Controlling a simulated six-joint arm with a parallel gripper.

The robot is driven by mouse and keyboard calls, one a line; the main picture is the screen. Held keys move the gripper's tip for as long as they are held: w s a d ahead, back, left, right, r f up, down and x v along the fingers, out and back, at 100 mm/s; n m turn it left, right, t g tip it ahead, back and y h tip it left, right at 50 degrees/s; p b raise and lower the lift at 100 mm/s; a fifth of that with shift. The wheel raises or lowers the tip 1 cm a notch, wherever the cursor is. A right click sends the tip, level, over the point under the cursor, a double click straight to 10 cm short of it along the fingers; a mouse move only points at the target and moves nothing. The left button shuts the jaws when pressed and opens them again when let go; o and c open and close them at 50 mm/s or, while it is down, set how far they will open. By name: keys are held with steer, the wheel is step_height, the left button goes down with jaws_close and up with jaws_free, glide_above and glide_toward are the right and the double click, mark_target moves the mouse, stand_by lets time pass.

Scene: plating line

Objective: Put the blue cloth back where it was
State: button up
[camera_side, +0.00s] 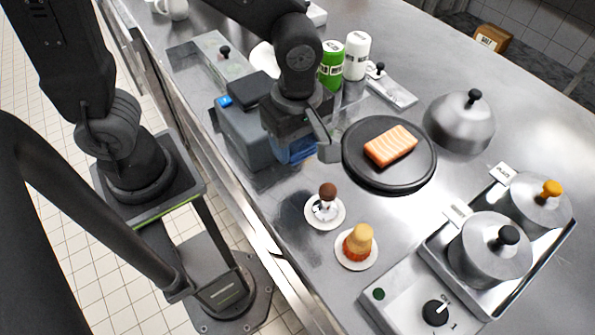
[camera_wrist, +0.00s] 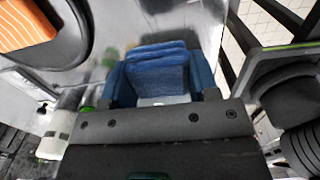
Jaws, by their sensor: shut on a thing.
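The blue cloth (camera_side: 293,151) hangs folded at my gripper (camera_side: 303,146), between the black plate and a grey box in the side view. My gripper is shut on the cloth. Much of the cloth is hidden behind the gripper in the side view. In the wrist view the folded cloth (camera_wrist: 158,72) fills the middle, with blue parts at both sides. Whether its lower edge touches the steel counter (camera_side: 285,205) I cannot tell.
The grey box (camera_side: 245,135) stands close left of my gripper. The black plate (camera_side: 352,165) with salmon (camera_side: 390,146) is close right. Green (camera_side: 331,66) and white (camera_side: 356,56) bottles stand behind.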

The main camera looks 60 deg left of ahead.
mark_target(297, 179)
step_height(297, 179, down, 8)
steer(key=shift+r, duration=0.1)
stand_by(0.4)
steer(key=o, duration=0.8)
